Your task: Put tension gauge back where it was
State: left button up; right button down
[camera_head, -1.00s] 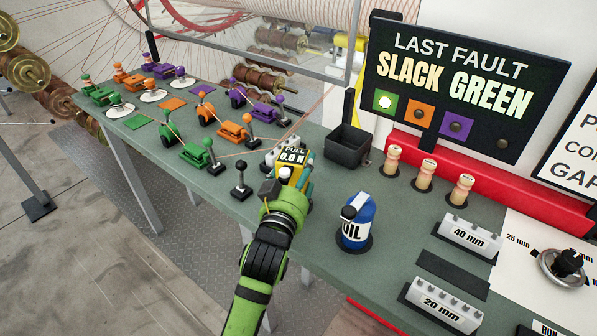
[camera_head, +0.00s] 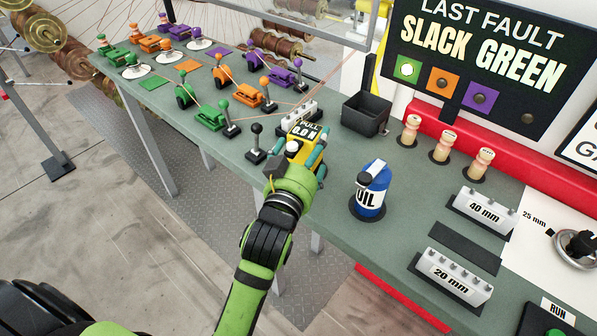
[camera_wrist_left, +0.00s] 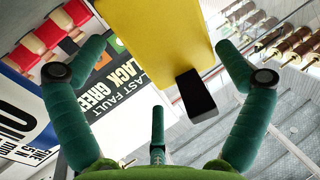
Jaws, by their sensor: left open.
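The tension gauge (camera_head: 299,149) is a yellow block with a dark display reading "PULL 0.0 N". It is at the table's near edge, beside a black-knobbed lever and in front of a grey pegged block. My left gripper (camera_head: 295,168) is open around it, with a teal finger along its right side. In the left wrist view, the yellow gauge (camera_wrist_left: 165,35) with a black stub lies between the spread fingers of my left gripper (camera_wrist_left: 160,48). Both fingers look apart from it there. The gauge's underside is hidden in the head view. My right gripper is not in view.
A blue oil bottle (camera_head: 371,192) stands right of the gauge. A black bin (camera_head: 366,114) is behind it. The black-knobbed lever (camera_head: 256,143) is close on the left, with green, orange and purple mechanisms beyond. Bare table (camera_head: 335,165) lies between gauge and bottle.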

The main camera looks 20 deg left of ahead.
pick_arm(q)
jog(key=s+b, duration=0.1)
jog(key=s, duration=0.6)
jog(key=shift+s+d, duration=0.15)
jog(key=shift+s, duration=0.25)
